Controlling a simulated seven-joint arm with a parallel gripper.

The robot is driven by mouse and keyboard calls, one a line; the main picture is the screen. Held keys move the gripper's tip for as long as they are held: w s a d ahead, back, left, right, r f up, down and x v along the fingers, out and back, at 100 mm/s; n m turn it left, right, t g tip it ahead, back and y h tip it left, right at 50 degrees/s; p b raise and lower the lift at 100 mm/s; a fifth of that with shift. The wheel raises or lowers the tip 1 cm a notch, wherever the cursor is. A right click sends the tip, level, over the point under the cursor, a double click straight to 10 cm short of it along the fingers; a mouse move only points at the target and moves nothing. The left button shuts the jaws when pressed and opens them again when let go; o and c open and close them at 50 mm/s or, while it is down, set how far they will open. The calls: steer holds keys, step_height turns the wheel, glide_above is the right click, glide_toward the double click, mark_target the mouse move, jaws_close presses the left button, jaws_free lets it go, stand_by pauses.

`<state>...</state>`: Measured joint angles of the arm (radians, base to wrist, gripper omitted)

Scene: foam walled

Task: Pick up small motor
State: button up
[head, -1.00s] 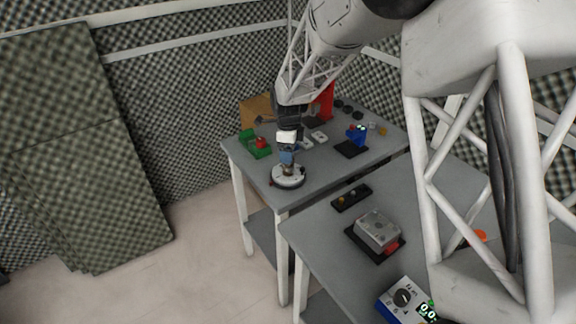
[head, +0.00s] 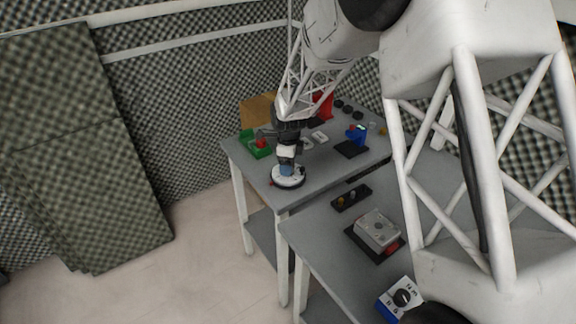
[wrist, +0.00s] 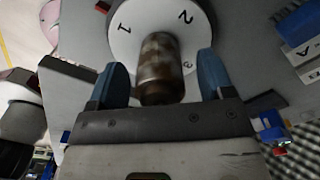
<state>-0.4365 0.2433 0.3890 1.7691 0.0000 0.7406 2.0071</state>
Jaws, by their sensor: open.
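The small motor (wrist: 160,62), a brownish worn metal cylinder, stands over a white round disc (wrist: 123,45) with the printed numbers 1, 2 and 3. In the head view the disc (head: 290,182) sits near the front left corner of the far table. My gripper (wrist: 161,78) is open, with one blue finger on each side of the motor. A gap shows between the motor and each finger. In the head view my gripper (head: 287,170) is low over the disc and hides the motor.
A green tray (head: 258,148) with a red item lies left of my arm. A blue device (head: 355,135) on a black base stands to the right. The near table (head: 330,240) holds a grey metal box (head: 378,230) and a dark strip (head: 351,197).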

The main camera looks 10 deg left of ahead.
stand_by(0.5)
steer(key=c, duration=1.2)
steer(key=shift+r, duration=0.2)
steer(key=shift+r, duration=0.55)
steer(key=shift+s+d+r, duration=0.1)
steer(key=shift+s+r, duration=0.15)
steer(key=shift+r, duration=0.3)
steer(key=shift+s+d+r, duration=0.1)
steer(key=shift+s+r, duration=0.1)
steer(key=shift+r, duration=0.35)
steer(key=s+d, duration=0.2)
steer(key=s, duration=0.2)
steer(key=s+d+r, duration=0.1)
steer(key=s+d, duration=0.1)
steer(key=s, duration=0.3)
steer(key=s+d, duration=0.2)
steer(key=s, duration=0.2)
steer(key=shift+s+d+r, duration=0.1)
steer(key=shift+s+r, duration=0.05)
steer(key=shift+s, duration=0.2)
